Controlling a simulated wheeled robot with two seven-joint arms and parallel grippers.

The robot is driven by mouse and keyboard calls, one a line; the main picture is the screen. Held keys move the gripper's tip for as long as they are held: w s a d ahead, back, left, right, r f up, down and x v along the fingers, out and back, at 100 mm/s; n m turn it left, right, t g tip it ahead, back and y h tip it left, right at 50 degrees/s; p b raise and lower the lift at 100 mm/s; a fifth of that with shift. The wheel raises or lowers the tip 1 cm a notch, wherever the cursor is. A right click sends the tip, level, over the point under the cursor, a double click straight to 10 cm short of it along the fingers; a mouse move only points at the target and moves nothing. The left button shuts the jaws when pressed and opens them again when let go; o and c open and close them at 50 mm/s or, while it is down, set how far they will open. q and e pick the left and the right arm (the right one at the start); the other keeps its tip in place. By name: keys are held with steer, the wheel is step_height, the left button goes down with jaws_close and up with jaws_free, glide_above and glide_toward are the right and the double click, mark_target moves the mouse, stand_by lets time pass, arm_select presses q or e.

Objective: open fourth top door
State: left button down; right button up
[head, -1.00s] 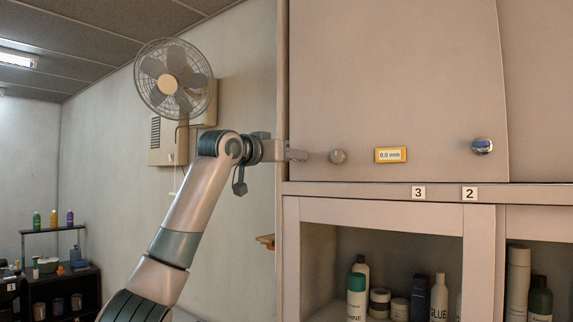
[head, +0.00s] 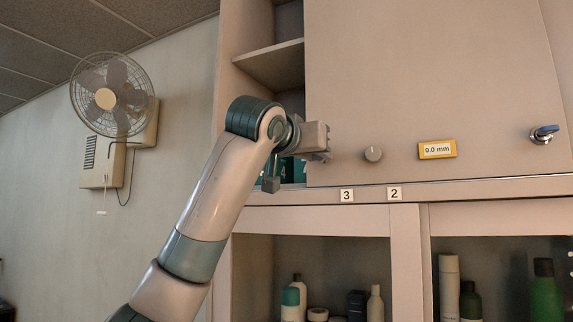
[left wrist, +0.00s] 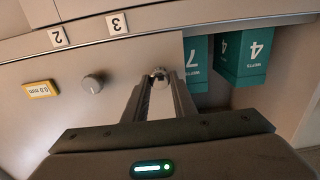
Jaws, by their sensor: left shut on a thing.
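A pale upper cabinet door (head: 430,70) stands partly slid to the right, with an open gap at its left side. My left gripper (head: 322,142) is at the door's lower left edge. In the left wrist view, which is upside down, the fingers (left wrist: 160,88) are shut on a small shiny round knob (left wrist: 160,73) on this door. That knob is hidden by the gripper in the head view. My right gripper is not in view.
Teal boxes (left wrist: 245,55) and a shelf (head: 272,62) show in the gap. Bottles (head: 375,303) stand below; a fan (head: 112,95) hangs on the left wall.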

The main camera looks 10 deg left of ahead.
mark_target(361, 153)
arm_select(q)
steer(key=d, duration=0.2)
steer(key=s+d, duration=0.1)
steer(key=d, duration=0.1)
steer(key=s+d, duration=0.1)
steer(key=d, duration=0.1)
steer(key=shift+s+d+b, duration=0.25)
steer(key=shift+d+b, duration=0.1)
steer(key=shift+b, duration=0.05)
steer(key=shift+s+d, duration=0.2)
steer(key=shift+d, duration=0.55)
steer(key=c, duration=1.5)
jaws_free()
steer(key=shift+o, duration=0.2)
steer(key=shift+s, duration=0.15)
